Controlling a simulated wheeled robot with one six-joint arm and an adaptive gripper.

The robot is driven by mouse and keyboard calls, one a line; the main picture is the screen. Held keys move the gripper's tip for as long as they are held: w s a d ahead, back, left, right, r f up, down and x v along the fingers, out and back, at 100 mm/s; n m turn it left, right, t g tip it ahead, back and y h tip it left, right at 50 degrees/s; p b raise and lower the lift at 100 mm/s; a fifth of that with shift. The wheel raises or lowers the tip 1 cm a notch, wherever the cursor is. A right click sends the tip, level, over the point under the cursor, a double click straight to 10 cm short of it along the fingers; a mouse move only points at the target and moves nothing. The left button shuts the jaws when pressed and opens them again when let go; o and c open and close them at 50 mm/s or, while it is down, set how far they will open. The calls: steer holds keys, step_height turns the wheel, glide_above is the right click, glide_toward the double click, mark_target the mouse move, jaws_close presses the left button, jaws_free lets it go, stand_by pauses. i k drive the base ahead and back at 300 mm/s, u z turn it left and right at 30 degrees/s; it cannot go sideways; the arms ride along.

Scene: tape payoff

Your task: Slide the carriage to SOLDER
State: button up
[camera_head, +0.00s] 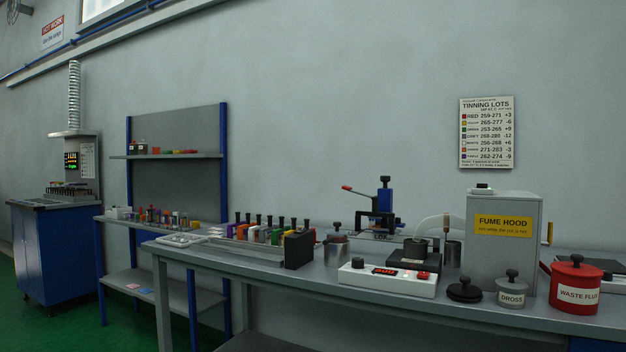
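A blue and black upright unit (385,205) with a black top knob stands at the back of the long bench, right of centre. It looks like the carriage, but I cannot be sure. A red-tipped lever (348,188) sticks out to its left. A label at its foot (380,237) seems to begin with "LOA". No SOLDER mark is readable; the unit's lower right is partly hidden by a black heater box (413,254) and a pale curved tube (431,226). My gripper is not in view.
On the long bench (330,285) stand a white controller (388,277) with a red display, a grey fume hood (502,250), a DROSS pot (511,290) and a red WASTE FLUX can (575,286). A rack of coloured spools (265,235) stands at left. Bare bench shows along the front edge.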

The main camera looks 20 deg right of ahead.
mark_target(385, 194)
steer(key=u, duration=1.1)
steer(key=i, duration=1.15)
steer(key=z, duration=1.9)
